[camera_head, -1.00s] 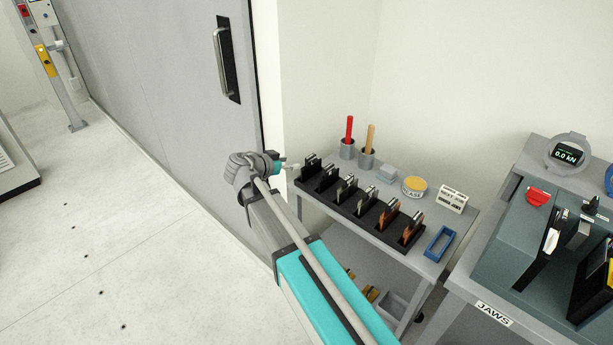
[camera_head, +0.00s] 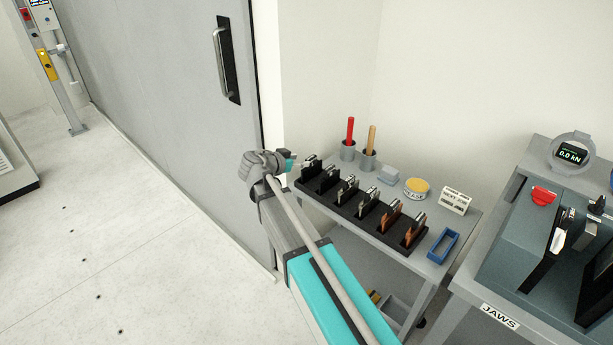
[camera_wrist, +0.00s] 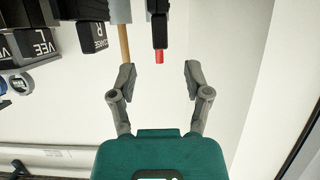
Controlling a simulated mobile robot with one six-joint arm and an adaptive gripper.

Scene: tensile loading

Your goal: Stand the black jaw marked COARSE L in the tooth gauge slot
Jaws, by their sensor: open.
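Several jaws stand in a black rack (camera_head: 352,216) on the grey cart. The far-left black jaw (camera_head: 308,164) is closest to my gripper (camera_head: 291,164). In the wrist view, my gripper (camera_wrist: 159,77) is open and empty. A black jaw (camera_wrist: 160,28) appears edge-on ahead between its fingers, apart from them; no marking shows on it. Left of it, a black jaw marked COARSE R (camera_wrist: 92,36) and one marked VEE L (camera_wrist: 38,42) can be read. No tooth gauge label is readable; a white slotted block (camera_head: 455,200) and a blue open frame (camera_head: 442,245) lie at the cart's right.
Red-handled (camera_head: 350,130) and wooden-handled (camera_head: 371,140) brushes stand in pots behind the rack. A yellow-lidded tub (camera_head: 416,188) and a grey block (camera_head: 389,175) sit nearby. A grey door (camera_head: 170,90) is left of my gripper. A machine bench labelled JAWS (camera_head: 499,316) stands right.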

